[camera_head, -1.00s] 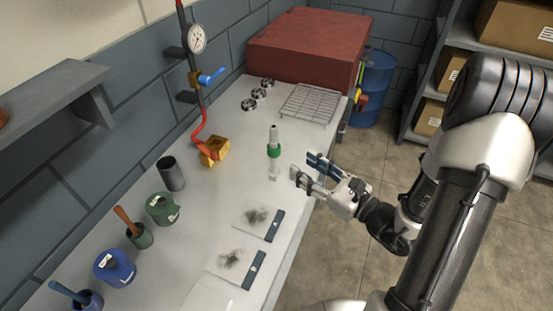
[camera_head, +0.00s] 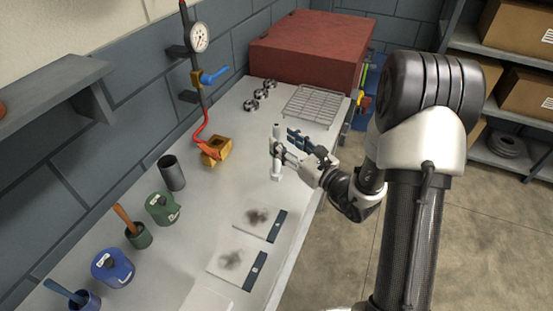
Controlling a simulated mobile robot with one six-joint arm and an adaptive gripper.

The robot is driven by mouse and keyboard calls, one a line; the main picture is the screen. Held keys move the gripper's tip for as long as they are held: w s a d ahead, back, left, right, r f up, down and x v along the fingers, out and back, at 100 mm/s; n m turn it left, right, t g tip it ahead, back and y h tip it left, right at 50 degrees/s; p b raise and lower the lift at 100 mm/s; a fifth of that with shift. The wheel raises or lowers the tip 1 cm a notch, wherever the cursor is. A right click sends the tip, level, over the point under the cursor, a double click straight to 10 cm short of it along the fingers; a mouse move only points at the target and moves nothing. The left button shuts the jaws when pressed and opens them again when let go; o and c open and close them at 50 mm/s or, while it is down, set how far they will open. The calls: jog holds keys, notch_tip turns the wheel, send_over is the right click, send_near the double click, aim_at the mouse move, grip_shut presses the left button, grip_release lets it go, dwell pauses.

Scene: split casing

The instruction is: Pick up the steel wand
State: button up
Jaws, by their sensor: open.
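A slim upright grey piece, which I take to be the steel wand (camera_head: 276,130), stands on the bench (camera_head: 215,190) right of the brass-coloured block. Its pale lower end shows below my fingers, and its middle is hidden behind them. My gripper (camera_head: 280,146) is open and reaches in from the right at the wand's mid-height. The fingers overlap the wand in the picture. I cannot tell whether they touch it or how far they lie around it.
A wire rack (camera_head: 311,105) and a red box (camera_head: 308,50) stand behind. A brass-coloured block (camera_head: 216,150) with a red hose is at the left. Two smudged plates (camera_head: 258,217) lie in front. A dark cup (camera_head: 171,172) and several pots line the wall.

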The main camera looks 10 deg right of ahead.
aim_at(279, 137)
jog(key=b+x, duration=0.1)
jog(key=x, duration=0.3)
jog(key=shift+w+f, duration=0.1)
jog(key=shift+w, duration=0.2)
jog(key=shift+c, duration=0.2)
grip_shut()
dwell(0.5)
